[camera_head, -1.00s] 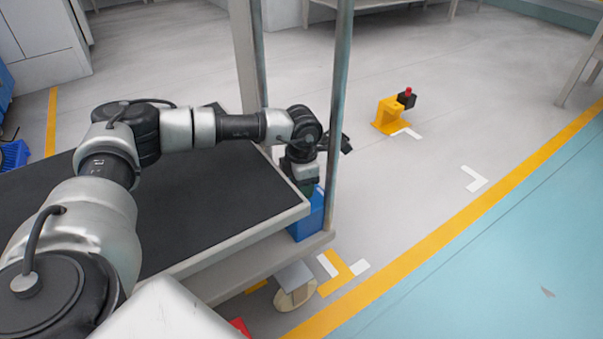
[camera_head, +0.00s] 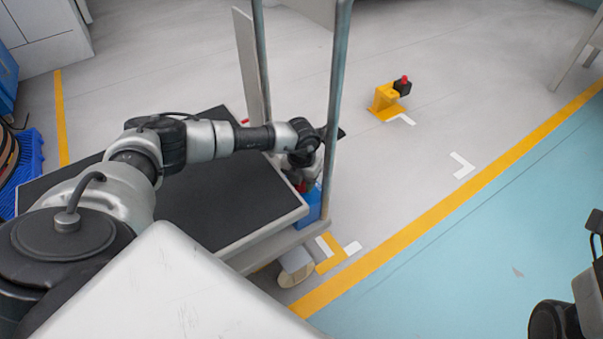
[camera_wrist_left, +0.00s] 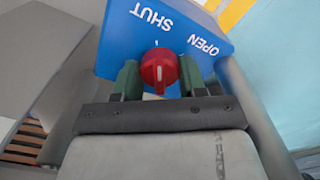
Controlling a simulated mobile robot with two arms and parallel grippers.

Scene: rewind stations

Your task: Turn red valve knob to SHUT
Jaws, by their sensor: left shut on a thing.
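The red valve knob (camera_wrist_left: 159,70) sits on the blue box (camera_wrist_left: 120,40), which is lettered SHUT and OPEN, upside down in the left wrist view. The knob's white line points up toward a white tick by SHUT; OPEN is to the right. My left gripper (camera_wrist_left: 157,80) has its green fingers on both sides of the knob and is shut on it. In the head view the blue box (camera_head: 313,205) is at the cart's right end, with my left gripper (camera_head: 301,187) over it, partly hidden by the wrist. My right gripper is out of view.
The cart's dark top (camera_head: 225,200) lies under my left arm. An upright cart post (camera_head: 334,110) stands close beside the left wrist. A yellow stand (camera_head: 385,101) with a red-topped black part is on the floor beyond. Blue floor (camera_head: 470,240) at right is open.

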